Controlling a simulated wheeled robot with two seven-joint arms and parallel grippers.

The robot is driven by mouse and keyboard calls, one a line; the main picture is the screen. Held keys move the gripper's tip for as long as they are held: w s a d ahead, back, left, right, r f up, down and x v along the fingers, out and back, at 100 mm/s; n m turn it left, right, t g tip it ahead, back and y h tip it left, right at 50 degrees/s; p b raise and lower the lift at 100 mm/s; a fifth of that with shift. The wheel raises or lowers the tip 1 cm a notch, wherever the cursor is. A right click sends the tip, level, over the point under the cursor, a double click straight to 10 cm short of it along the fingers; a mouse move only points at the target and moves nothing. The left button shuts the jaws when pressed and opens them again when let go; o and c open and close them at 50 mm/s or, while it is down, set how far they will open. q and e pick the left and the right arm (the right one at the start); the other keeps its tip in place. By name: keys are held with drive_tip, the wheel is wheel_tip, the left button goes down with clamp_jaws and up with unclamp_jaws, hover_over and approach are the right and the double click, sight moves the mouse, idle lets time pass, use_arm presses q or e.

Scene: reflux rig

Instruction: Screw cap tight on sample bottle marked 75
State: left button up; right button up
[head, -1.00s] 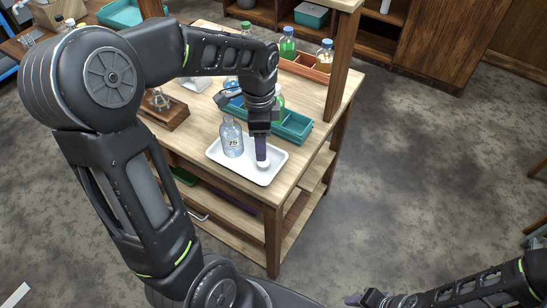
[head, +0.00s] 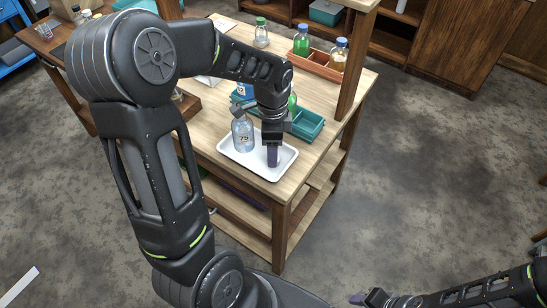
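The sample bottle (head: 243,138), clear with a white label that seems to read 75, stands upright on a white tray (head: 284,174). My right gripper (head: 358,299) is low in the view, over the floor and away from the table.
A teal compartment tray (head: 308,124) lies behind the white tray, with bottles partly hidden by my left arm. An orange-brown rack (head: 318,64) holds a green bottle (head: 301,39) and an amber bottle (head: 338,53). A wooden post (head: 354,70) rises at the table's right side.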

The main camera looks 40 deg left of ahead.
use_arm(q)
wheel_tip(320, 180, down, 3)
drive_tip(key=shift+w+f, duration=0.1)
drive_tip(key=shift+f, duration=0.1)
drive_tip(key=shift+c, duration=0.4)
clamp_jaws()
idle(0.6)
